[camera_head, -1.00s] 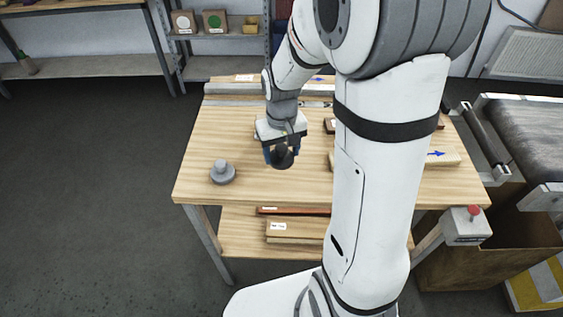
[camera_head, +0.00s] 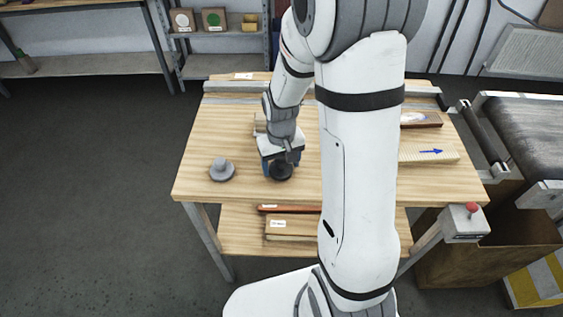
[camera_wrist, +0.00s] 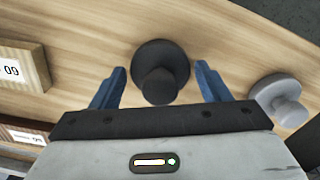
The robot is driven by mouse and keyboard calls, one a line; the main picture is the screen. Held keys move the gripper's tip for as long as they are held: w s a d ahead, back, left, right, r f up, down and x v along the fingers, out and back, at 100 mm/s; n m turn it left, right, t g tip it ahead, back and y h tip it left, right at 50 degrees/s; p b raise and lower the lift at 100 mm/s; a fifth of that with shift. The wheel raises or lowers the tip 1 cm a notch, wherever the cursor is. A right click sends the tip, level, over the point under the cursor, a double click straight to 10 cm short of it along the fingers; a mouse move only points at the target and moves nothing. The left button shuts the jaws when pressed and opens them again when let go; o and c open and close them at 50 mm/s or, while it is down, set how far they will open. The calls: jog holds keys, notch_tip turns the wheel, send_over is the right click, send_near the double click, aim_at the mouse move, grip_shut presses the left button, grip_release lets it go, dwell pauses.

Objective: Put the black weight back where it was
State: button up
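The black weight (camera_head: 281,171) stands on the wooden table, near the front edge and to the right of the grey weight (camera_head: 222,171). In the wrist view the black weight (camera_wrist: 160,75) is between my two blue fingers, with a visible gap on each side. My gripper (camera_wrist: 160,82) is open around its knob and does not appear to touch it. In the head view my gripper (camera_head: 280,160) is low over the table, partly hiding the weight. The grey weight also shows at the right of the wrist view (camera_wrist: 280,98).
A labelled wooden block (camera_wrist: 20,70) lies at the left in the wrist view. A board with a blue arrow (camera_head: 430,153) and a dark tray (camera_head: 420,119) lie on the table's right side. A conveyor (camera_head: 530,130) and red button (camera_head: 471,208) are further right.

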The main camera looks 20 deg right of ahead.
aim_at(281, 160)
jog(key=shift+o, duration=1.2)
jog(key=shift+r, duration=0.1)
jog(key=shift+w+r, duration=0.1)
jog(key=shift+r, duration=0.2)
notch_tip(281, 160, up, 11)
jog(key=shift+f, duration=0.2)
jog(key=s+r+t, duration=0.1)
jog(key=s+r, duration=0.2)
jog(key=s, duration=0.4)
jog(key=s+r+m+t, duration=0.1)
jog(key=s+r+t, duration=0.1)
jog(key=s+r, duration=0.2)
jog(key=s, duration=0.3)
jog(key=shift+s+r, duration=0.25)
